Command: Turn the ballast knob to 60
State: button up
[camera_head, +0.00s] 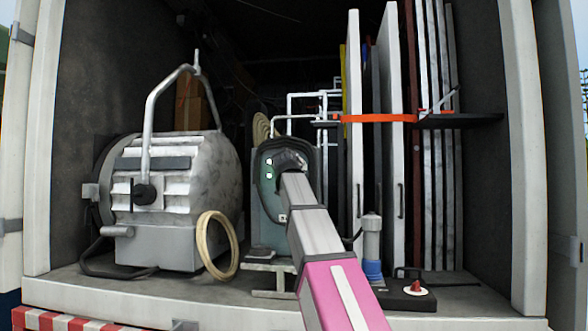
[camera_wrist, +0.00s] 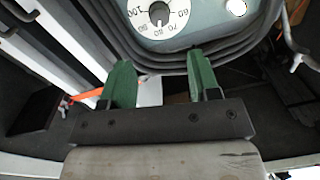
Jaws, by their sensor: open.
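The ballast (camera_head: 270,215) is a grey-green box on the truck floor, partly hidden behind my arm. In the wrist view its pale front panel (camera_wrist: 205,25) is at the top, inside a dark ribbed frame. The round ballast knob (camera_wrist: 158,13) is dark with a light mark, cut close to the top edge. Printed numbers ring it; 100 is on the left and 60 on the right. The mark seems to face down toward about 80, but is too small to be sure. My gripper (camera_wrist: 161,72) is open and empty, its green fingers short of the knob and apart from it.
A large film lamp (camera_head: 175,190) stands left of the ballast, with a cable coil (camera_head: 218,245) in front. A grey cylinder with a blue base (camera_head: 372,245) stands close on the right. White boards (camera_head: 354,130) with an orange strap (camera_head: 380,118) stand behind it.

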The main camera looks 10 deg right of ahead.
jog(key=x, duration=1)
jog(key=shift+w, duration=0.25)
jog(key=shift+f, duration=0.1)
jog(key=c, duration=0.9)
